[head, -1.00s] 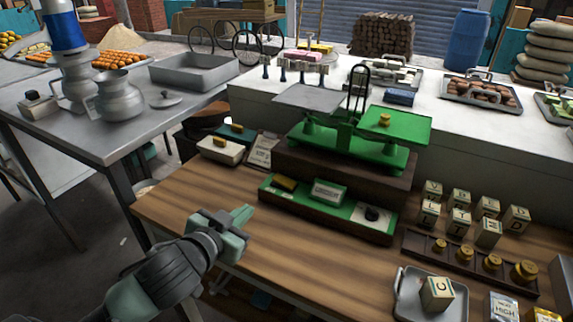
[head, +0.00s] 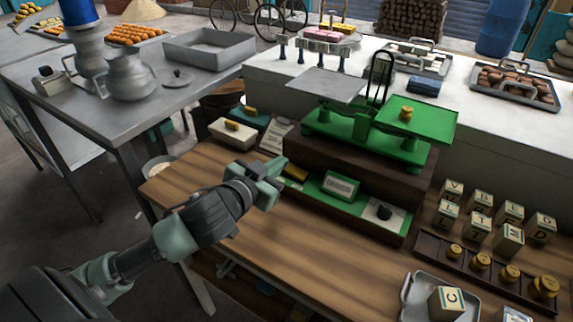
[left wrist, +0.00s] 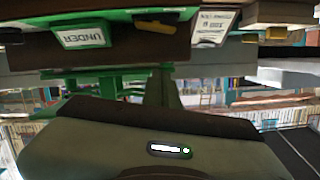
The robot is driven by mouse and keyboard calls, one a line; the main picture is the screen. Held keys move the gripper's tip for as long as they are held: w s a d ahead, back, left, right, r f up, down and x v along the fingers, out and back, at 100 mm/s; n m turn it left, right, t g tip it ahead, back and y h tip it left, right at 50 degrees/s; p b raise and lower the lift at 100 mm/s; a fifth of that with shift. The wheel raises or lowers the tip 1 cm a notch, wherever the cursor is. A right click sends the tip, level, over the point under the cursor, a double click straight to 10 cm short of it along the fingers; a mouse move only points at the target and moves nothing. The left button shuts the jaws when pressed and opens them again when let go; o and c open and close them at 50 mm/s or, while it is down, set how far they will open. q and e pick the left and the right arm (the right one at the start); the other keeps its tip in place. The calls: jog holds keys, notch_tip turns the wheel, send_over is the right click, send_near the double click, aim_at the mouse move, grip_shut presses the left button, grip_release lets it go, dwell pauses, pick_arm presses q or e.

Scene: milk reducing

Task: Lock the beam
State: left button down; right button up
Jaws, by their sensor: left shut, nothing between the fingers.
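The green balance scale (head: 352,130) stands on a dark wooden block, with an empty grey plate (head: 327,85) on the left and a green pan (head: 425,120) holding a brass weight (head: 406,113) on the right. The left wrist view shows the yellow lever (left wrist: 155,24) and the block reading "UNDER" (left wrist: 82,36) upside down. My left gripper (head: 277,172) is shut and empty, just left of the lever; contact cannot be told. My right gripper is not in view.
A cream box (head: 231,132) with a yellow top piece and a paper card (head: 275,139) sit behind my gripper. Lettered cubes (head: 479,200), a rack of brass weights (head: 480,262) and a metal tray (head: 408,296) are at the right. The front wooden tabletop (head: 300,250) is clear.

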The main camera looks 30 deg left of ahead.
pick_arm(q)
jog(key=p, duration=0.1)
send_over(295, 171)
jog(key=v, duration=0.2)
jog(key=shift+w+a+f, duration=0.1)
jog(key=shift+a+f, duration=0.15)
jog(key=shift+f, duration=0.55)
jog(key=f, duration=0.3)
jog(key=shift+a, duration=0.25)
jog(key=shift+s+a+f, duration=0.15)
jog(key=shift+s+f, duration=0.1)
jog(key=shift+f, duration=0.35)
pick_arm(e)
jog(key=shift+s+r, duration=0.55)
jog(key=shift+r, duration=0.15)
